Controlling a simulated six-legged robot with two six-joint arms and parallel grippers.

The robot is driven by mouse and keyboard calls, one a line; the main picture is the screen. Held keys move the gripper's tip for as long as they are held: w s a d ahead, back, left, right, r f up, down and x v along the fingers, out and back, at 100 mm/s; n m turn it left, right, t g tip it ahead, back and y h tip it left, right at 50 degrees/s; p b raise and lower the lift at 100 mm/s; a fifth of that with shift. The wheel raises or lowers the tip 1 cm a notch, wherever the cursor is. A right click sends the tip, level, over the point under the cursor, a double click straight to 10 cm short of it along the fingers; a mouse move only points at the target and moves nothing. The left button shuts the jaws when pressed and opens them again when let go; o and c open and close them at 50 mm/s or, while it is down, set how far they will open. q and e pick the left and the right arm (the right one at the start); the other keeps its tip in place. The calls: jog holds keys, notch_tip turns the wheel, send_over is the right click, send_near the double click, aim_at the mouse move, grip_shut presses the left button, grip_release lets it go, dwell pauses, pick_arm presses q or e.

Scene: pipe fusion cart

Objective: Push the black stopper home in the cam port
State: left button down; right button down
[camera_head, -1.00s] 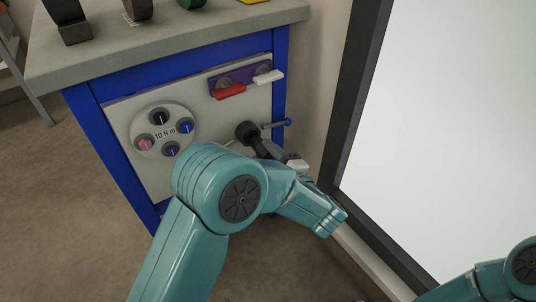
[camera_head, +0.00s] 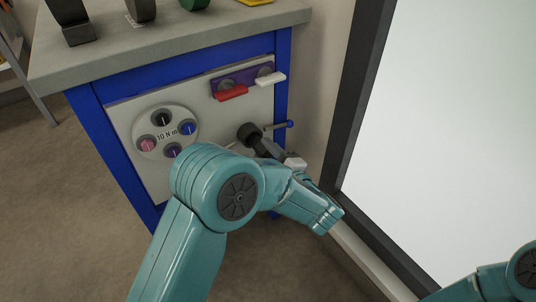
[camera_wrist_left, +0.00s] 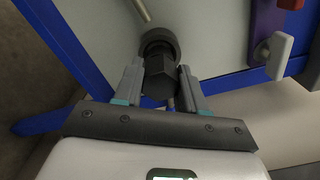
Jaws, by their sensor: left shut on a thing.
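The black stopper (camera_wrist_left: 160,78) is a dark, faceted plug between the two fingers of my left gripper (camera_wrist_left: 158,88) in the left wrist view. Its far end meets a round black collar (camera_wrist_left: 160,42), apparently the cam port, on the pale panel. I cannot tell how deep the stopper sits. In the head view the round black collar (camera_head: 248,132) shows beside a thin rod with a blue ball end (camera_head: 290,124). My left gripper (camera_head: 266,147) is just below and right of it, partly hidden by my arm. My right gripper is out of frame.
The panel is on a blue-framed cart (camera_head: 90,120). A red handle (camera_head: 231,93) and a white handle (camera_head: 270,79) stick out above the collar. A round plate (camera_head: 163,150) with several coloured sockets is to the left. A large dark-framed white board (camera_head: 440,120) stands close on the right.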

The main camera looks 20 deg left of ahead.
pick_arm(q)
jog(key=shift+x, duration=1.4)
jog(key=c, duration=0.5)
grip_release()
jog(key=shift+c, duration=0.2)
